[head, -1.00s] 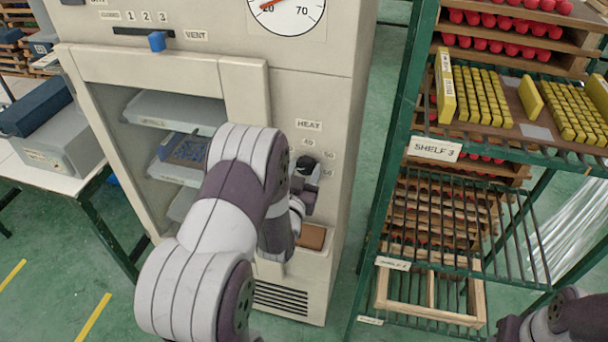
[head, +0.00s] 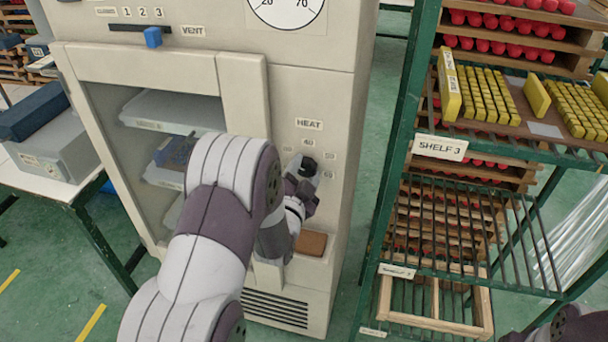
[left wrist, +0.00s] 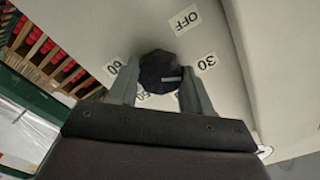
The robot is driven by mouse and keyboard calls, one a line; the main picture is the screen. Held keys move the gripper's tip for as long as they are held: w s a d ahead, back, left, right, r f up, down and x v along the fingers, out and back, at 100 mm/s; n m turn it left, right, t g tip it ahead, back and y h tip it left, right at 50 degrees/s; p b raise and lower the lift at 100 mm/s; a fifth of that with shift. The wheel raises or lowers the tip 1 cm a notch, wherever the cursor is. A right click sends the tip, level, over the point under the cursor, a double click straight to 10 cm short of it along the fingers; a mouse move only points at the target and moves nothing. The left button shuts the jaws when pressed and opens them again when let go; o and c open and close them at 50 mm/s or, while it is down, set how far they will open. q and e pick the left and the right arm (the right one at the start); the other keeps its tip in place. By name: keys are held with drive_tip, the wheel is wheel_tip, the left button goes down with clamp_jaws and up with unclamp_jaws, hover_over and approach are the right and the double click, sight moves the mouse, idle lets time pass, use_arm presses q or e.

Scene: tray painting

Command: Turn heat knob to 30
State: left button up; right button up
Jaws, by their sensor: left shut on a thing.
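The heat knob (left wrist: 162,72) is black and round, with a small white mark on its face, on the oven's cream front panel below the HEAT label (head: 309,124). My left gripper (left wrist: 160,90) is shut on the knob, one finger on each side. In the head view the gripper (head: 303,174) partly covers the knob. My right gripper is out of view.
The oven (head: 300,90) has a glass door with trays inside, a vent slider (head: 153,37) and a gauge (head: 286,8). A brown block (head: 312,244) lies below the knob. A green rack (head: 395,150) stands close on the right. A table with boxes is at left.

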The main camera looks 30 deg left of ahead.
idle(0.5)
use_arm(q)
drive_tip(key=o, duration=0.9)
drive_tip(key=shift+o, duration=0.7)
drive_tip(key=shift+w+a, duration=0.1)
drive_tip(key=shift+w, duration=0.05)
drive_tip(key=b+v, duration=0.2)
drive_tip(key=v, duration=1)
drive_tip(key=shift+s, duration=0.3)
